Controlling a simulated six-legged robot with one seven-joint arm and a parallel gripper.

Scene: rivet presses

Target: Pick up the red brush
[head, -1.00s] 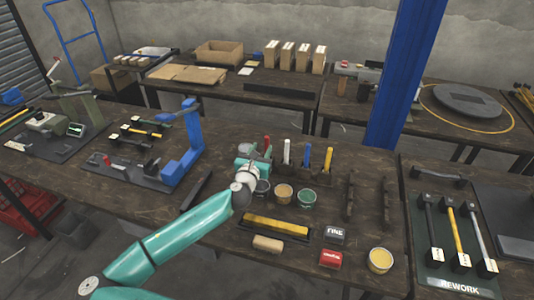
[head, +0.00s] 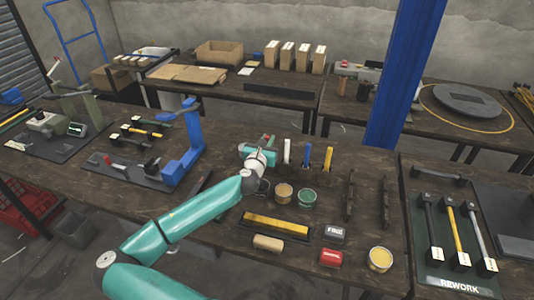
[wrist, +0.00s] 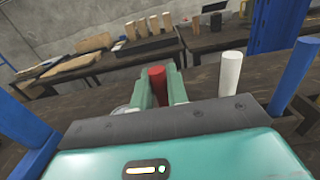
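The red brush (wrist: 157,84) shows in the wrist view as an upright red handle between the two fingers of my gripper (wrist: 159,86). Its lower part and bristles are hidden behind the gripper body. In the head view only the red handle's top (head: 268,138) shows above my gripper (head: 260,152), which is at the left end of a row of upright brushes. The fingers flank the handle closely, but I cannot tell whether they press on it.
A white-handled brush (head: 287,151) stands just right of my gripper, then a blue one (head: 307,156) and a yellow one (head: 328,158). Paint cups (head: 284,192) stand in front. A blue press (head: 190,140) is to the left. A blue post (head: 405,75) rises at the right.

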